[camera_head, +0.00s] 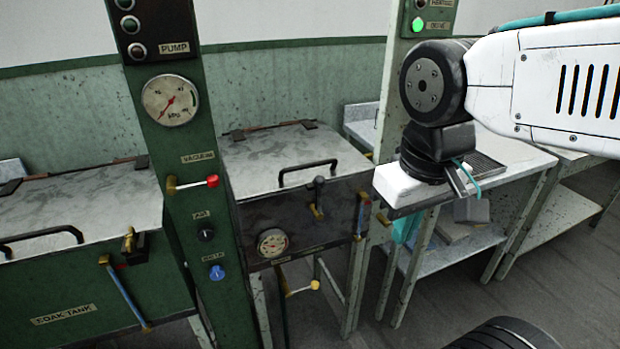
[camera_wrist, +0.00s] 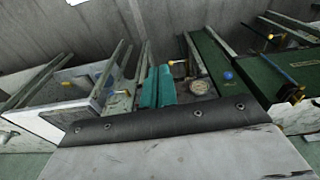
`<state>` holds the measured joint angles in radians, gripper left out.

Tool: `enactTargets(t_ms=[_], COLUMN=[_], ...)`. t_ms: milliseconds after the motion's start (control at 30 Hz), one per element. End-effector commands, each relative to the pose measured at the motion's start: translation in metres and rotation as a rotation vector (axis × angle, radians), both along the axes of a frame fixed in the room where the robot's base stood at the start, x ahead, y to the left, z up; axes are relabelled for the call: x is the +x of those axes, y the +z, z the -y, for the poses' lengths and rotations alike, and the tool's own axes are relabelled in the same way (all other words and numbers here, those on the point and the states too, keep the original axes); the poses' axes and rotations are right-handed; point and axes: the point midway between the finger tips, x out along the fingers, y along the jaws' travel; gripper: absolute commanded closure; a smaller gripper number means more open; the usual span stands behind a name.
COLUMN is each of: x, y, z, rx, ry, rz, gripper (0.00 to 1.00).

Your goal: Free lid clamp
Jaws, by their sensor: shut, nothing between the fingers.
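The middle basin has a grey lid (camera_head: 290,155) with a black bar handle, lying closed. At its front edge a small dark clamp-like handle (camera_head: 318,190) stands upright over a brass piece; I cannot tell whether it is fastened. The green soak tank (camera_head: 75,285) at the left has a similar brass fitting (camera_head: 129,241) at its lid's front edge. My gripper (camera_head: 406,232) hangs at the right, apart from both basins, mostly hidden behind its mount. Its teal fingers also show in the wrist view (camera_wrist: 158,78), together and empty.
A green column (camera_head: 180,130) with a gauge, knobs and a red-tipped lever stands between the basins. A second column (camera_head: 391,110) rises right of the middle basin. A steel bench (camera_head: 500,165) stands behind my arm.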

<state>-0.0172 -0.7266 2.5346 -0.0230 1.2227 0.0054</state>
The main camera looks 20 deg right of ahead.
Motion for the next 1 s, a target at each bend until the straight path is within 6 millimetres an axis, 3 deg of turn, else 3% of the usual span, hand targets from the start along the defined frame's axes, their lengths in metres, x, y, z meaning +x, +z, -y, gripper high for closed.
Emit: enactTargets(t_ms=[167,233,400,533,700,1000], x=[0.056,0.089,0.166,0.21,0.24,0.246], y=[0.016,0.021,0.022,0.016,0.009,0.008], z=[-0.005,-0.013,-0.045,-0.071,-0.094,-0.098], rx=[-0.089,-0.138,-0.252,-0.318,-0.364,-0.373], ry=[0.098,0.153,0.285,0.364,0.423,0.433], rz=[-0.027,-0.033,-0.034,-0.027,-0.017,-0.014], gripper=[1.0,1.0,1.0,1.0,1.0,1.0])
